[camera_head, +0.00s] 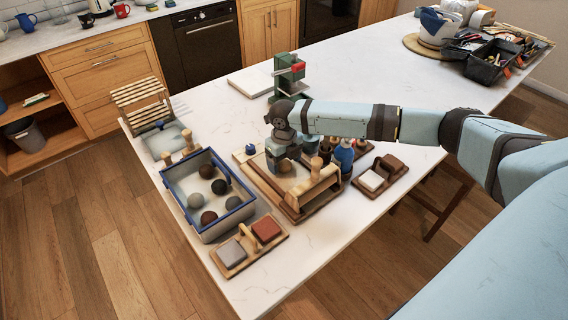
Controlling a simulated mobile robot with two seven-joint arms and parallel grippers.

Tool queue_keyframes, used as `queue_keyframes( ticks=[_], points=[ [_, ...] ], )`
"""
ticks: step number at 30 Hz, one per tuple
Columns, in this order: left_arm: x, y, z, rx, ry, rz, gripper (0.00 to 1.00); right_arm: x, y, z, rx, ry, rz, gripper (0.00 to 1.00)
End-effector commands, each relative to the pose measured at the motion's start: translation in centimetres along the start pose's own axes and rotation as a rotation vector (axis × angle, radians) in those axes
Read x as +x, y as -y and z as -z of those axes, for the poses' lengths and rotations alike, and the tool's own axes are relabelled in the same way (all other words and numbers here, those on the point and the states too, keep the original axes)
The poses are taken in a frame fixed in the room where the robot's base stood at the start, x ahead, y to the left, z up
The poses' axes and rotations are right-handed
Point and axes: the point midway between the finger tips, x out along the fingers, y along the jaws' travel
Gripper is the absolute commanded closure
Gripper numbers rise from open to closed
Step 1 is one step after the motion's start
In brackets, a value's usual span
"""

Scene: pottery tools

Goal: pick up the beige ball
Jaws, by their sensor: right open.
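A tan-beige ball (285,167) sits on the wooden tray (302,211) in the middle of the table, partly hidden by my right gripper. My right gripper (282,163) points down over the tray, with its jaws open close around or just above this ball; I cannot tell whether they touch it. My left gripper is not in view.
A wooden holder with grey and red blocks (266,228) lies in front; another block holder (372,180) is at right. Bottles (344,154) stand beside the tray. A green press (289,74) stands behind. A slatted wooden rack (140,97) is at left.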

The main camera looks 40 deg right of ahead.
Motion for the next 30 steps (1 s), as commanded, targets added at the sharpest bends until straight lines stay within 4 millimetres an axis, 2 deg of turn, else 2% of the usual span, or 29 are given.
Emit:
queue_keyframes(
  ticks=[3,9,16,25,30],
  points=[
    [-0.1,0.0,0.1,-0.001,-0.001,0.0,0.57,0.7,0.0,0.0,0.0,0.001,-0.001,0.25],
    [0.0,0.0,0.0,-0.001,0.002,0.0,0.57,0.7,0.0,0.0,0.0,0.001,-0.001,0.25],
    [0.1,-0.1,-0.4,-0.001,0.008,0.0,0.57,0.7,0.0,0.0,0.0,0.001,-0.001,0.78],
    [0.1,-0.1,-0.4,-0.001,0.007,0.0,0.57,0.5,0.0,0.0,0.0,0.001,-0.001,0.78],
    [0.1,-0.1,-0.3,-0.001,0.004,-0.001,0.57,-0.5,0.0,0.0,-0.001,0.002,0.0,0.78]
  ],
)
